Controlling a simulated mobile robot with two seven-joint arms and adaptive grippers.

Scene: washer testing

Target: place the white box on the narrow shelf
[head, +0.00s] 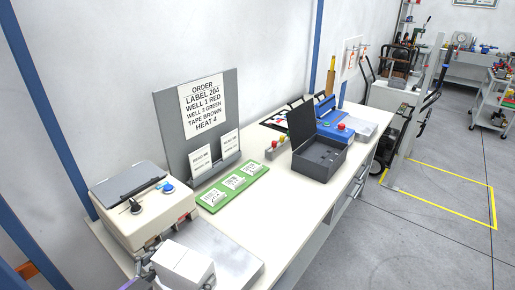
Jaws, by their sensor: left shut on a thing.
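The white box (186,262) is at the bottom left of the head view, in front of a grey metal plate (225,250). My left gripper (178,273) is shut on it, with dark finger parts showing at its sides; the lower part of the box is cut off by the frame edge. I cannot tell whether the box touches the plate. No surface is clearly marked as the narrow shelf; a thin ledge (216,169) with small cards runs along the foot of the grey order board (176,124). My right gripper is not in view.
A beige machine (145,222) with a blue button stands at the left. A green card tray (234,188), an open dark grey box (320,160) and a blue device (342,120) sit along the white bench (290,212). The bench front is mostly clear.

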